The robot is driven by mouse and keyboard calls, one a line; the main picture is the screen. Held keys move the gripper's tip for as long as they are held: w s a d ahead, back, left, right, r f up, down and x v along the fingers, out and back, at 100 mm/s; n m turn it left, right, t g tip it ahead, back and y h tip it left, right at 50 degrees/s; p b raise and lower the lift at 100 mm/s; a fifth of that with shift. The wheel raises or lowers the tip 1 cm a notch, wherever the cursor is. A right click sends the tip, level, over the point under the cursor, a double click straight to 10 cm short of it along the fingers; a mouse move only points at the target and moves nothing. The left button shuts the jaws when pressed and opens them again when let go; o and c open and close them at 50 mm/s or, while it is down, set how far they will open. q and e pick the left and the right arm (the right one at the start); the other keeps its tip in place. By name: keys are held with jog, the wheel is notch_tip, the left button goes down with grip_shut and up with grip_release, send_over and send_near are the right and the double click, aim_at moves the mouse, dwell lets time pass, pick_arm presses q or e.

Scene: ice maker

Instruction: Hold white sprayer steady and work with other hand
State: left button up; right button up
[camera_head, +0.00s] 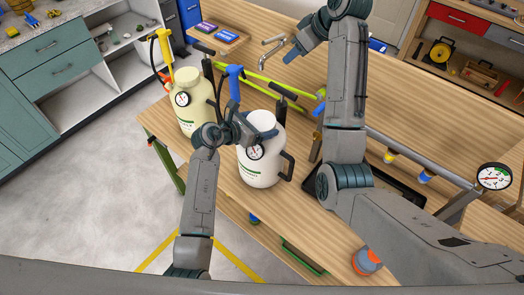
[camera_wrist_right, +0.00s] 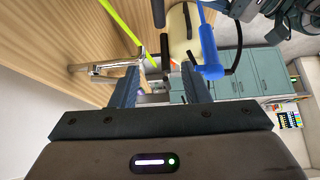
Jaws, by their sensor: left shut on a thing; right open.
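The white sprayer (camera_head: 262,175) stands upright on the wooden bench in the head view, with a round gauge, a black side handle and a blue trigger handle (camera_head: 235,72) beside its top. My left gripper (camera_head: 262,131) is shut on the white sprayer at its upper body; its fingers partly hide the contact. My right gripper (camera_head: 290,50) is open above the bench, beyond the sprayer, close to a bent metal spout (camera_head: 272,55). In the right wrist view, the spout (camera_wrist_right: 105,70) shows near the open fingers (camera_wrist_right: 158,88), and the blue handle (camera_wrist_right: 208,52) is to their right.
A cream sprayer (camera_head: 190,108) with a yellow handle stands left of the white one. A yellow-green rod (camera_head: 262,86) lies behind them. A dark tray (camera_head: 386,182), a gauge (camera_head: 494,177) and an orange knob (camera_head: 367,261) are at the right. The far bench top is mostly clear.

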pick_arm(q)
jog(key=shift+f, duration=0.15)
pick_arm(e)
notch_tip(320, 180, up, 7)
dwell(0.9)
pick_arm(q)
jog(key=o, duration=1.1)
jog(key=shift+w, duration=0.2)
pick_arm(e)
jog(key=shift+w+f, duration=0.15)
jog(key=shift+w, duration=0.05)
pick_arm(q)
jog(key=shift+v, duration=4.1)
pick_arm(e)
jog(key=shift+s, duration=0.1)
pick_arm(q)
jog(key=shift+s, duration=0.1)
